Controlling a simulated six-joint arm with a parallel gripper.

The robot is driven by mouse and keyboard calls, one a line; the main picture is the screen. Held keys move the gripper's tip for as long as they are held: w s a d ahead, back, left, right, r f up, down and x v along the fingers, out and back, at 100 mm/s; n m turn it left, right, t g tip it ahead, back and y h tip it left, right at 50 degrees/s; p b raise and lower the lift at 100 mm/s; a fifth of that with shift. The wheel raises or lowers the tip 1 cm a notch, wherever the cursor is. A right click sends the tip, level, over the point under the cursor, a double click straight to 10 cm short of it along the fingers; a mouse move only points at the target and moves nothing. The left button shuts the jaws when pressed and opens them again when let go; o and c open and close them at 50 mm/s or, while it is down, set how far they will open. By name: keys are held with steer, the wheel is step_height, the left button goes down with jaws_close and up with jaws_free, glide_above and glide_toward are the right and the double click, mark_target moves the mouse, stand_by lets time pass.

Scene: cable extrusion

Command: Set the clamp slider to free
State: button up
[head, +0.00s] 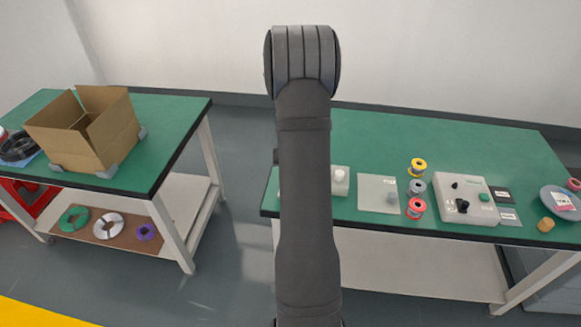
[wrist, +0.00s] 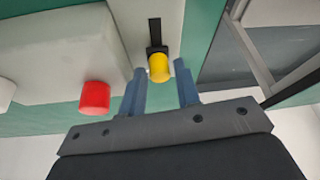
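In the wrist view, a yellow cylindrical knob (wrist: 159,67) sits at the near end of a dark straight slot (wrist: 155,32) in a pale panel; I take it for the clamp slider. My gripper (wrist: 160,74) is open, with its two blue-grey fingers on either side of the knob. A small gap seems to show on each side, but I cannot tell whether either finger touches. Any labels by the slot are not visible. In the head view, my arm hides the gripper and the slider.
In the wrist view, a red button (wrist: 95,97) stands left of my fingers beside a pale raised housing (wrist: 60,50). In the head view, the green table (head: 400,140) carries yellow, grey and red spools and a grey control box (head: 465,187). Its back area is clear.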

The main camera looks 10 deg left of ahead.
jaws_close()
steer(key=shift+s, duration=2.25)
jaws_free()
steer(key=shift+s+r, duration=0.15)
steer(key=shift+r, duration=0.35)
steer(key=v, duration=1.6)
steer(key=shift+r, duration=0.2)
